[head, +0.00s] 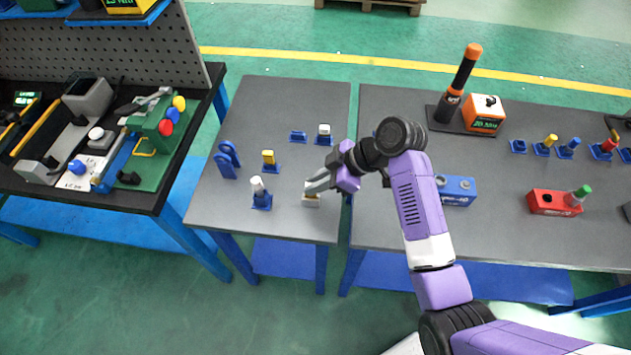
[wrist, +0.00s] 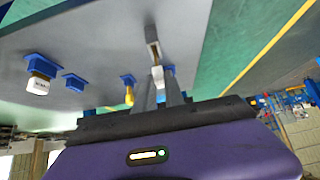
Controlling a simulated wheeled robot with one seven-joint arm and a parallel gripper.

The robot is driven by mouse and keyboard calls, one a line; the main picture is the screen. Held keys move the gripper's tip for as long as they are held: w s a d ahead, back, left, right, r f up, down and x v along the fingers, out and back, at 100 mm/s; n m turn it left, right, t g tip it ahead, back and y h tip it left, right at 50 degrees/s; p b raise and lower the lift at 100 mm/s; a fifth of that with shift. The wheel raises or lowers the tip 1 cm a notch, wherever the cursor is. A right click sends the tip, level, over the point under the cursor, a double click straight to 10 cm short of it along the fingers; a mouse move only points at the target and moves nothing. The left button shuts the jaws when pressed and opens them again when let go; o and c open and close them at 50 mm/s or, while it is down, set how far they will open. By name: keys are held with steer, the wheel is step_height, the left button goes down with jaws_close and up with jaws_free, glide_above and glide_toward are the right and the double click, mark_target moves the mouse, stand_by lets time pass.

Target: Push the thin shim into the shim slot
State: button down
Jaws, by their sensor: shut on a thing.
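My gripper (head: 311,187) is low over the front right part of the left table, pointing left and down. It is shut on the thin shim (wrist: 158,76), of which only a small pale part shows between the fingertips. A small pale block with a slot (head: 311,202) stands on the table right at the fingertips. In the wrist view this slot block (wrist: 152,35) lies just beyond the fingertips, with a dark narrow opening. The shim is very close to the block; I cannot tell whether it touches or is inside the slot.
The left table (head: 225,215) also holds a white-topped peg in a blue base (head: 260,194), a yellow-topped one (head: 269,160), another white-topped one (head: 324,135), an empty blue base (head: 298,137) and blue rings (head: 226,160). A blue block (head: 457,190) stands on the right table.

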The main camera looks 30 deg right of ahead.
steer(key=shift+f+b, duration=0.95)
steer(key=shift+f, duration=0.5)
steer(key=c, duration=1.3)
jaws_free()
steer(key=shift+c, duration=0.2)
steer(key=shift+r, duration=0.1)
steer(key=p+v, duration=0.3)
steer(key=v, duration=0.1)
steer(key=shift+s+d+r+p, duration=0.2)
steer(key=shift+d+r+p, duration=0.05)
steer(key=shift+p, duration=0.1)
steer(key=b+v, duration=0.1)
steer(key=v, duration=0.6)
steer(key=shift+s+d+r, duration=0.15)
steer(key=shift+d+r, duration=0.05)
steer(key=shift+r, duration=0.1)
